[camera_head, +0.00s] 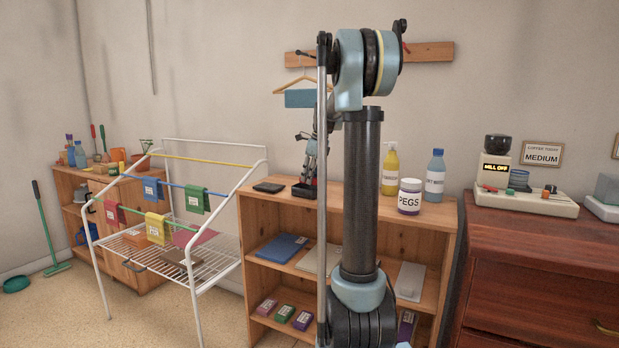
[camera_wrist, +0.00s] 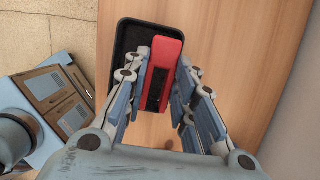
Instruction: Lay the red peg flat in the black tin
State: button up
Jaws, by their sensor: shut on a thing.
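The red peg (camera_wrist: 168,48) is gripped between the fingers of my gripper (camera_wrist: 162,80) in the wrist view. I cannot tell whether the peg touches the tin's floor. In the head view my gripper (camera_head: 309,178) points down at the black tin (camera_head: 300,193) on top of the wooden shelf unit. The peg is barely visible there between the fingers.
A flat dark object (camera_head: 269,186) lies left of the tin. A PEGS jar (camera_head: 410,197), a yellow bottle (camera_head: 390,170) and a blue bottle (camera_head: 434,177) stand on the right of the shelf top. A drying rack (camera_head: 190,210) with cloths stands left.

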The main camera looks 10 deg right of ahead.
jog(key=o, duration=0.9)
jog(key=shift+o, duration=0.2)
notch_tip(320, 180, up, 7)
dwell(0.7)
